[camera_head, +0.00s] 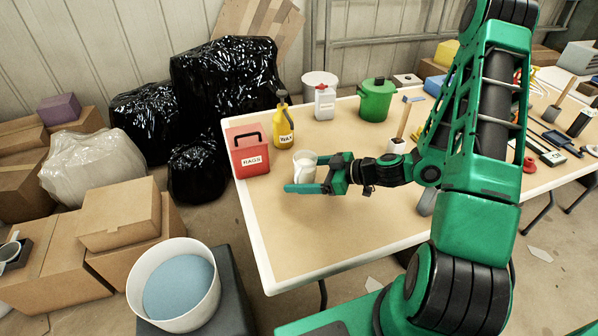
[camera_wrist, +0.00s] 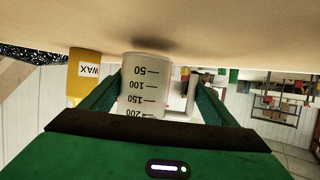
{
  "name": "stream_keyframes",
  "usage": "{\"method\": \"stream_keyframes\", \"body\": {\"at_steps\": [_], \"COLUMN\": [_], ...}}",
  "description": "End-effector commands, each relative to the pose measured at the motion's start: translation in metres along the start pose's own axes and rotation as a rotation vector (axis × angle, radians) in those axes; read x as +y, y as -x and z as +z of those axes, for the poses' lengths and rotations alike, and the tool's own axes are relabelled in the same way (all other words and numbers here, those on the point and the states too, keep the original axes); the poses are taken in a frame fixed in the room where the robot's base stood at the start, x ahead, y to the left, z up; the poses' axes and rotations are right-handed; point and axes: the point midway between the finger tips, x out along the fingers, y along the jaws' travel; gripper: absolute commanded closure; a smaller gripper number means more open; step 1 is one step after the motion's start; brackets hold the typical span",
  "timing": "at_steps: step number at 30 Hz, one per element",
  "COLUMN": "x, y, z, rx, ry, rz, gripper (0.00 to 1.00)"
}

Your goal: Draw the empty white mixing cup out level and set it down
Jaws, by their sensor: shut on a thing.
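The white mixing cup (camera_head: 304,163) stands level above the front left part of the tan table (camera_head: 320,230), with its open rim up. It also shows in the wrist view (camera_wrist: 145,85), where the picture is upside down and its scale marks run from 50 to 200. My gripper (camera_head: 318,176) is shut on the cup, with one finger on each side; it also shows in the wrist view (camera_wrist: 150,105). A dark shadow lies on the table close to the cup's base. I cannot tell for sure whether the base touches the table.
A red rags box (camera_head: 249,150) is left of the cup. A yellow wax bottle (camera_head: 284,125), a white jug (camera_head: 324,103) and a green pot (camera_head: 376,100) stand behind. The table's front area is clear. A white bucket (camera_head: 174,285) with blue contents stands off the table.

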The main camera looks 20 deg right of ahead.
Motion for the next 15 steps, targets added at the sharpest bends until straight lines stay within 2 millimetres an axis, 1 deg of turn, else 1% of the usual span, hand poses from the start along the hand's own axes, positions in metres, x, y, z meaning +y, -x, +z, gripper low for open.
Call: {"method": "stream_keyframes", "body": {"at_steps": [6,15], "x": [-0.0055,-0.0055], "y": [0.0038,0.0041], "z": [0.0014,0.0011], "rx": [0.0,0.0], "ry": [0.0,0.0], "rz": [-0.001,0.0], "gripper": [0.44,0.44]}}
